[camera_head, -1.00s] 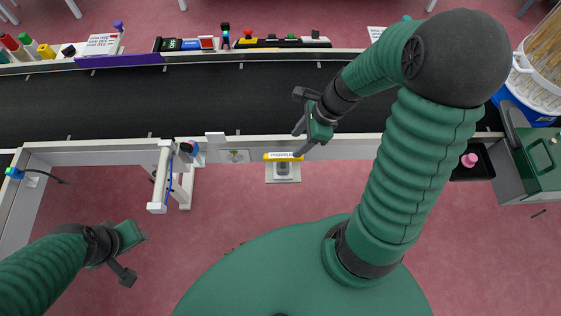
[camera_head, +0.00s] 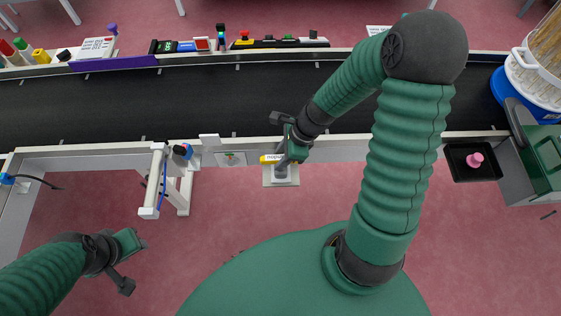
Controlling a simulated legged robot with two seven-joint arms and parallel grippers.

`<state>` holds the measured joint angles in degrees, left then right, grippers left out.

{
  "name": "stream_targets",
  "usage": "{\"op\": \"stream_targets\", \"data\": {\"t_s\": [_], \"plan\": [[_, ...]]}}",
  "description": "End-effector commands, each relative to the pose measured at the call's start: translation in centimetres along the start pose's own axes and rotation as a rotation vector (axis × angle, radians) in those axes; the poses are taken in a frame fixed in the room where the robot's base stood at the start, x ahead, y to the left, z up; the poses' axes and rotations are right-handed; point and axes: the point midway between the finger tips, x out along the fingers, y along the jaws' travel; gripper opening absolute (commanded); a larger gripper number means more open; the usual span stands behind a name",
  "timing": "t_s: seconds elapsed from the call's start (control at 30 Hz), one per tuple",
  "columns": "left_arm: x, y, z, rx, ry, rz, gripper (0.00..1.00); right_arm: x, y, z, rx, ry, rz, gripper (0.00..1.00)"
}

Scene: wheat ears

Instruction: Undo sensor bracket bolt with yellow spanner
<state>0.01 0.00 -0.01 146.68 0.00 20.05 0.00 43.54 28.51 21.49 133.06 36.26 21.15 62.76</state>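The yellow spanner (camera_head: 269,159) with a pale label lies on a small grey stand (camera_head: 281,177) just in front of the conveyor. My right gripper (camera_head: 283,140) is open above the spanner's right part, and one finger covers some of it. I cannot tell whether that finger touches it. My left gripper (camera_head: 133,264) is open and empty at lower left, away from everything.
The dark conveyor (camera_head: 110,112) runs across the view. Control boxes and a signal lamp (camera_head: 221,38) line its far rail.

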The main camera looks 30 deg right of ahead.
Motion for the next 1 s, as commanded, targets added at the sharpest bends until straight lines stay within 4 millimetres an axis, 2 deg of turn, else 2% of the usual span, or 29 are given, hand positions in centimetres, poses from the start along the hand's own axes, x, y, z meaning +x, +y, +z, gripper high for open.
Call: {"op": "stream_targets", "data": {"t_s": [0.03,0.2,0.23,0.73,0.87,1.0], "plan": [[0.0,0.0,0.0,0.000,0.000,0.000,0.36,0.0,0.0,0.0,0.000,0.000,0.000,0.24],[0.0,0.0,0.0,0.001,0.000,0.000,0.36,0.0,0.0,0.0,0.000,0.001,0.000,0.02],[0.0,0.0,0.0,0.001,0.000,0.000,0.36,0.0,0.0,0.1,0.000,0.001,-0.001,0.00],[-0.1,0.0,0.0,0.000,0.000,0.000,0.36,-0.2,0.0,0.2,-0.001,0.000,-0.001,0.00],[-0.6,0.0,-0.1,0.000,0.000,0.000,0.36,-1.2,0.0,0.6,-0.002,0.001,-0.001,0.00],[-1.4,0.0,-0.3,0.000,0.000,0.000,0.36,-3.0,0.0,1.3,-0.003,0.001,-0.002,0.00]]}}
